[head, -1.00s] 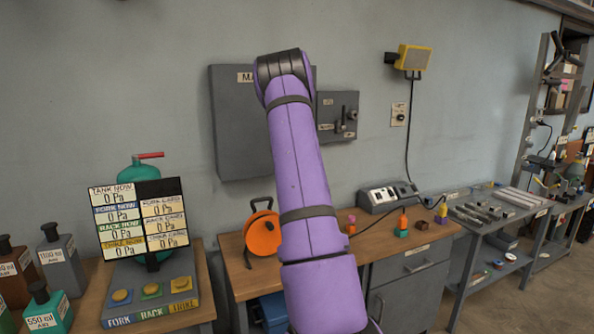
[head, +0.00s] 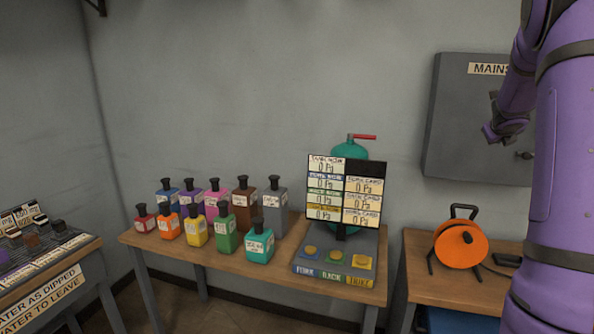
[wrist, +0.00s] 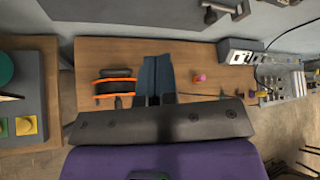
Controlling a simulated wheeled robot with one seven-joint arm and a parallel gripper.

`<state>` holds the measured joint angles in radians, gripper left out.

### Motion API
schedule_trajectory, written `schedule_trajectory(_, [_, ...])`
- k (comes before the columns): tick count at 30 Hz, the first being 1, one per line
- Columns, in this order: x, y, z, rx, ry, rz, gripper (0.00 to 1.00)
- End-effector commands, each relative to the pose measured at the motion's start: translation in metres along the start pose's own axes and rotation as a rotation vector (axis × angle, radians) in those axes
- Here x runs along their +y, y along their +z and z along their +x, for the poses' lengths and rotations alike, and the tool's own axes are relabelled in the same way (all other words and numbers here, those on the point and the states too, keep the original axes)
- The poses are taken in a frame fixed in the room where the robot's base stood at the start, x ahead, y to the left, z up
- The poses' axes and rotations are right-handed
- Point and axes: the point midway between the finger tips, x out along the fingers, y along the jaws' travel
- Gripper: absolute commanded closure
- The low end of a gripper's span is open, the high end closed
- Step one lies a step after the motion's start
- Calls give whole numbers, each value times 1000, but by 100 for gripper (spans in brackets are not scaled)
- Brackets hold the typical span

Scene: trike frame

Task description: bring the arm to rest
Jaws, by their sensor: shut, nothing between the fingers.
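My purple arm (head: 572,150) stands upright at the right edge of the head view. Another purple part of it shows to its left, in front of the grey mains cabinet (head: 450,120). In the wrist view my gripper (wrist: 155,62) shows as two blue-grey fingers, closed together with nothing seen between them. It appears above the wooden bench, to the right of the orange cable reel (wrist: 116,84), and does not visibly touch anything.
The orange reel (head: 460,246) stands on the right bench. A panel of pressure readouts (head: 345,190) and several coloured bottles (head: 226,232) stand on the middle table (head: 165,252). A sloped rack (head: 35,250) is at far left. Open floor shows between the left tables.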

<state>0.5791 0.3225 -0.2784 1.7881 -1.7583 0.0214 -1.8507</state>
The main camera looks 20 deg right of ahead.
Motion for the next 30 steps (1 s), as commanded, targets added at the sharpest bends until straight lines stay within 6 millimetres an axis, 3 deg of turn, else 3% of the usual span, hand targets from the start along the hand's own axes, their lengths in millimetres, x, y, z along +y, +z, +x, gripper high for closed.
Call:
schedule_trajectory(1, [8,12,-24,-20,-5,124,100])
schedule_trajectory(6, [37,33,-95,-41,-6,588,100])
schedule_trajectory(14, [84,26,-204,28,24,1270,100])
schedule_trajectory(23, [146,-30,-324,288,17,1973,100])
schedule_trajectory(30, [194,-99,-414,627,-106,2426,100])
